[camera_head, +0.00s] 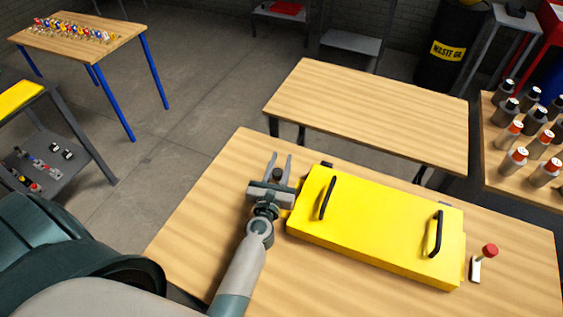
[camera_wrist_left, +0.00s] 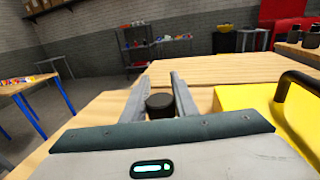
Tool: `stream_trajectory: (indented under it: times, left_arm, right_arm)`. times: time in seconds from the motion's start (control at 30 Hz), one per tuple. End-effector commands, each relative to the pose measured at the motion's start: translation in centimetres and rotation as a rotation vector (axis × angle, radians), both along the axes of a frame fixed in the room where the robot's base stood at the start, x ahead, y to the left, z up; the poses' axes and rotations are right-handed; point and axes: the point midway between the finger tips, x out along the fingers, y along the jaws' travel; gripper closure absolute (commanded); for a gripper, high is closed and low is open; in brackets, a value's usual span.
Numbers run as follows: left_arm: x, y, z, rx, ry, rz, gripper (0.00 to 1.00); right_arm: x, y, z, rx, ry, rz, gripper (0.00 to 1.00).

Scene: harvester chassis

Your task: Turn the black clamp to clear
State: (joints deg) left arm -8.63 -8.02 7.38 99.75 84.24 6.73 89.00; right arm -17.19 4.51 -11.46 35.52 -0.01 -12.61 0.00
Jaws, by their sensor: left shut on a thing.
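My left gripper (camera_head: 278,160) reaches over the table at the left end of a yellow case (camera_head: 375,215) with two black handles. Its fingers stand on either side of a round black knob (camera_head: 278,174), which I take to be the black clamp's top, and are shut on it. In the left wrist view the black knob (camera_wrist_left: 160,105) sits between the fingers of the left gripper (camera_wrist_left: 160,92). The lower part of the clamp is hidden by the gripper. My right gripper is not in view.
A red-knobbed lever (camera_head: 489,250) stands on the wooden table (camera_head: 195,225) right of the case. A second wooden table (camera_head: 365,105) is behind. Several bottles (camera_head: 515,158) stand on a table at right. A black waste oil drum (camera_head: 448,45) is at the back.

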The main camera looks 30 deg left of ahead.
Motion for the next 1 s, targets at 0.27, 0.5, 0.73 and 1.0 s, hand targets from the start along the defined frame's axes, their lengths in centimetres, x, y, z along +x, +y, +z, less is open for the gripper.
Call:
stream_trajectory:
  times: [0.27,0.5,0.73,1.0]
  left_arm:
    - [0.03,0.01,0.08,0.000,-0.001,0.002,0.96]
    - [0.02,0.00,0.07,0.000,-0.001,0.002,0.55]
    - [0.01,-0.01,0.03,0.000,-0.001,0.001,0.55]
    - [0.00,-0.01,0.04,0.001,0.000,-0.011,0.55]
  right_arm:
    - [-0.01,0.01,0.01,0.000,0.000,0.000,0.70]
    - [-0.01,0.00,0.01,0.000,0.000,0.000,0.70]
    - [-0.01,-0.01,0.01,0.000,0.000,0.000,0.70]
    - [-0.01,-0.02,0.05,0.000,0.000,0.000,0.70]
